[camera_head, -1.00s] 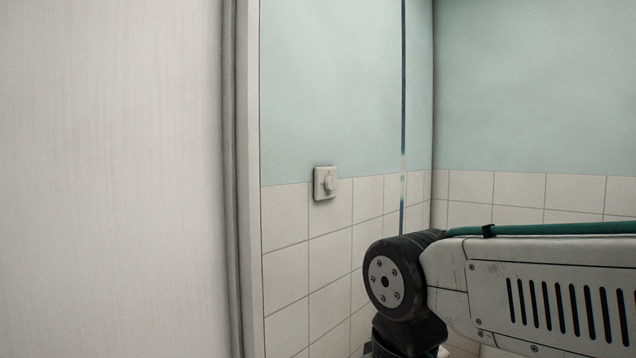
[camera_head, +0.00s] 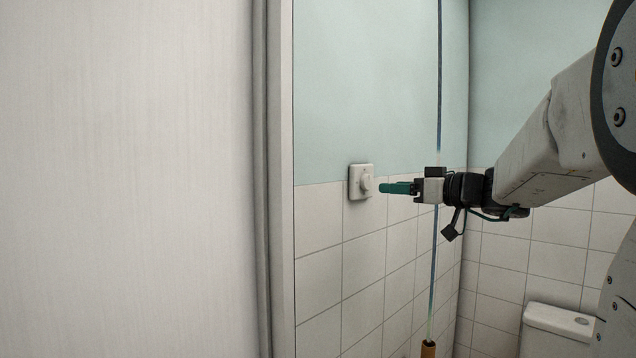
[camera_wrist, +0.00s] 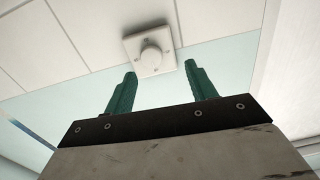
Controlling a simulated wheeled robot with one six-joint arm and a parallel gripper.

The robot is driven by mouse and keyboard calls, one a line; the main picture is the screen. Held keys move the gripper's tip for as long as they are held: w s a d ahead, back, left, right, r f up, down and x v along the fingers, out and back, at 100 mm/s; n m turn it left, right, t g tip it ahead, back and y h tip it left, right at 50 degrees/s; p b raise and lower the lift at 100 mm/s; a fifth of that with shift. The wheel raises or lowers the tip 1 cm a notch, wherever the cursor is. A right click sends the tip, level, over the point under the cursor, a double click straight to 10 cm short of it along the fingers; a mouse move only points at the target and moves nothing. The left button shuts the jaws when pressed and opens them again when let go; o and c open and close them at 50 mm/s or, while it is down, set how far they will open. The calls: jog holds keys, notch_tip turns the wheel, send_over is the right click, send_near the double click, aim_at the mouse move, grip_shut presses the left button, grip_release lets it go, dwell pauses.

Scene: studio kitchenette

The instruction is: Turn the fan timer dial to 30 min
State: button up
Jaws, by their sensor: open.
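The fan timer dial (camera_head: 366,183) is a white round knob on a square white plate fixed to the wall, at the top edge of the tiles. It also shows in the wrist view (camera_wrist: 152,58), ahead of the fingertips and between their lines. My gripper (camera_head: 382,188) has teal fingers and points at the dial from the right, with a small gap. In the wrist view my gripper (camera_wrist: 160,70) has its two fingers apart with nothing between them. Any minute marks on the plate are too small to read.
A pale door or panel (camera_head: 130,180) with its frame (camera_head: 280,180) stands left of the dial. A thin vertical pole or cord (camera_head: 438,90) runs down the wall behind my gripper. A white toilet cistern (camera_head: 555,320) is at the lower right. The wall around the dial is clear.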

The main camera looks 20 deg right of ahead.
aim_at(369, 181)
jog(key=shift+t, duration=0.3)
jog(key=x, duration=0.2)
jog(key=d+x, duration=0.1)
jog(key=x, duration=0.4)
jog(key=shift+w+d+r, duration=0.2)
jog(key=shift+w+r, duration=0.1)
jog(key=shift+w, duration=0.2)
jog(key=c, duration=1)
